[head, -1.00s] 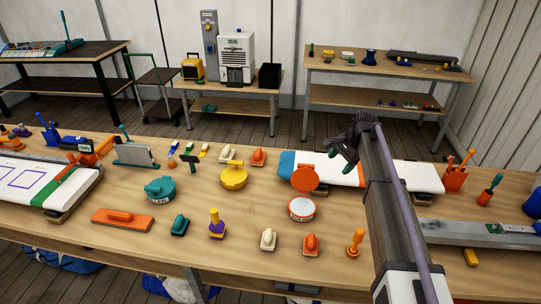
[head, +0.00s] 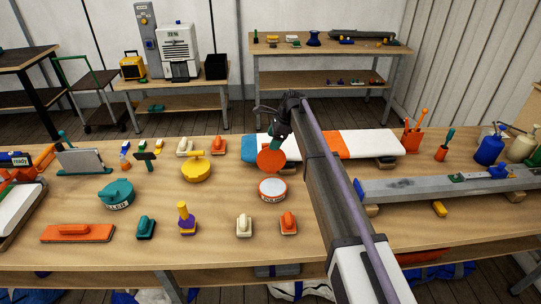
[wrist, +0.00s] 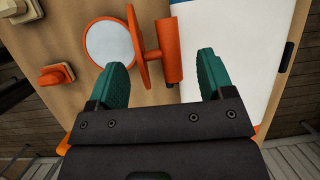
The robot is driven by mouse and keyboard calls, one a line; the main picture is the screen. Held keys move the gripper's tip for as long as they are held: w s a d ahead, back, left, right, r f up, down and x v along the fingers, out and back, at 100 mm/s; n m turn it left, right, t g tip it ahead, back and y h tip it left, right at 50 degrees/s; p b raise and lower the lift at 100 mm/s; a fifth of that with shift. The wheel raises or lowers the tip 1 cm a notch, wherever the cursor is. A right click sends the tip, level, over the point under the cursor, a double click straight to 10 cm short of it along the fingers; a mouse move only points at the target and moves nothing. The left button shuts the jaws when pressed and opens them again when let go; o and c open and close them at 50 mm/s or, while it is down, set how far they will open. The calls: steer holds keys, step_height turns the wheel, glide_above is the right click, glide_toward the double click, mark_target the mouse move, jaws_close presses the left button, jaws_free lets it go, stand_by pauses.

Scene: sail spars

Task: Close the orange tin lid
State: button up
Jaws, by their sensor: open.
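The orange tin (head: 272,190) stands on the bench with a pale top and an orange rim. Its round orange lid (head: 270,160) stands upright, hinged at the back edge. In the wrist view the tin (wrist: 108,42) is at upper left, and the lid (wrist: 138,55) is nearly edge-on with its knob (wrist: 172,42) pointing right. My gripper (head: 280,136) is just behind and above the lid in the head view. In the wrist view the green fingers (wrist: 162,62) are apart and empty, with the lid and knob beyond the gap.
A white board with blue and orange bands (head: 365,144) lies behind the tin. A yellow tin (head: 196,170) and a teal tin (head: 116,196) stand to the left, both lidded. White (head: 244,225) and orange (head: 288,222) blocks sit in front. My arm hides bench to the right.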

mark_target(271, 157)
steer(key=b+x, duration=0.1)
steer(key=x, duration=0.2)
steer(key=shift+f+b, duration=0.2)
steer(key=shift+b, duration=0.1)
steer(key=shift+r, duration=0.1)
